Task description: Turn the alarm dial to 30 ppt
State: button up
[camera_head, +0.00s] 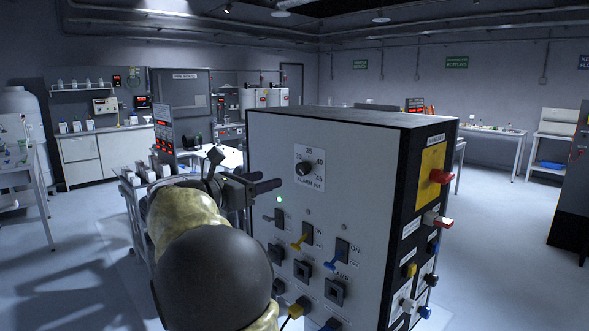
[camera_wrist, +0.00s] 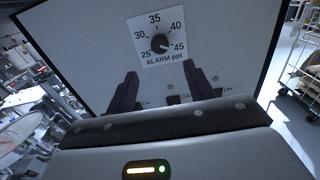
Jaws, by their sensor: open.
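The alarm dial (camera_head: 304,168) is a round black knob on a white scale plate on the grey front of the control box (camera_head: 350,150). In the wrist view the dial (camera_wrist: 160,43) has the numbers 25, 30, 35, 40 and 45 around it, with "ALARM ppt" below. A small light mark on the knob seems to face the 45 side, but it is too small to be sure. My gripper (camera_head: 272,186) is open and empty, left of the dial in the head view. In the wrist view its fingertips (camera_wrist: 163,75) are spread below the dial, not touching it.
Below the dial are a yellow-handled switch (camera_head: 299,243), a blue-handled switch (camera_head: 335,259) and several sockets. A lab cart (camera_head: 140,180) stands behind my arm.

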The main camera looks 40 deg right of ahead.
aim_at(300, 171)
jog(key=d, duration=0.3)
jog(key=d+p, duration=0.1)
jog(key=d, duration=0.2)
jog(key=w+d+p, duration=0.1)
jog(key=d, duration=0.3)
jog(key=shift+s+d, duration=0.15)
jog(key=shift+d, duration=0.05)
jog(key=c, duration=0.9)
jog(key=shift+c, duration=0.4)
